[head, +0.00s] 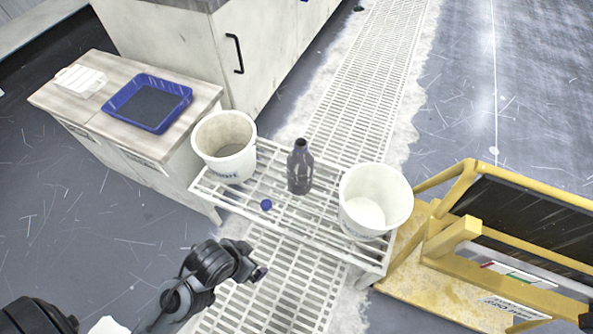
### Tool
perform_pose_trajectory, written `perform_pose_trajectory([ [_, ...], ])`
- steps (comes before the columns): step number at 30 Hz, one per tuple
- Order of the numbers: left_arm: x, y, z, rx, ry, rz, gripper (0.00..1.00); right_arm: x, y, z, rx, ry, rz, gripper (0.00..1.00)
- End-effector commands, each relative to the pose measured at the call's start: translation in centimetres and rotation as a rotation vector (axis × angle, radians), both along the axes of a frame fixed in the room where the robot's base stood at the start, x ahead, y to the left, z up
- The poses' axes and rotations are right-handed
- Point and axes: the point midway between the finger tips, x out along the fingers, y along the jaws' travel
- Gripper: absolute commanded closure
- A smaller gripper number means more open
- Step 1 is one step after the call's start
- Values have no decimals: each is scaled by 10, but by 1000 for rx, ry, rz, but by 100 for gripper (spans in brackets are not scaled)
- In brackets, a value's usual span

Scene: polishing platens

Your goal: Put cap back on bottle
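A dark grey-purple bottle (299,172) stands upright on a white slatted rack, its narrow neck showing no cap. A small blue cap (266,205) lies on the slats to the left of the bottle and nearer to me, apart from it. My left gripper (259,273) is in front of the rack's near edge, below the cap in the picture and touching neither cap nor bottle. It is small and dark, so I cannot tell whether its fingers are open. My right gripper is not in view.
The rack (285,222) also holds a white bucket (225,165) at its left and another white bucket (352,222) at its right. A cabinet with a blue tray (118,99) stands at left. A yellow-framed structure (400,268) stands close at right.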

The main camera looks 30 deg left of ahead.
Motion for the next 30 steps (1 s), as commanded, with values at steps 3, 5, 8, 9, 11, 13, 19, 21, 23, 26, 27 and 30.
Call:
perform_pose_trajectory([
  [3,0,0,0,1,0,-2,0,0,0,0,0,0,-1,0],
  [5,0,0,0,2,0,-3,0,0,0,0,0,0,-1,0],
  [8,0,0,0,2,1,-3,0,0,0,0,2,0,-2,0],
  [9,0,0,0,3,1,-3,0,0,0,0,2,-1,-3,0],
  [11,0,0,0,4,1,-4,0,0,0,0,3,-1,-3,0],
  [13,0,0,0,4,1,-4,0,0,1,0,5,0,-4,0],
  [19,0,0,0,4,1,-4,0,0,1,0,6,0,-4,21],
  [21,0,0,0,2,1,-3,0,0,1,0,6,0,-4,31],
  [23,0,0,0,2,1,-3,0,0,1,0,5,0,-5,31],
  [26,0,-1,0,-1,0,-1,0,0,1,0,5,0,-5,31],
  [27,0,-1,0,-2,0,-1,0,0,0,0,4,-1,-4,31],
  [30,0,-1,0,-5,1,2,0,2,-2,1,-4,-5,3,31],
])
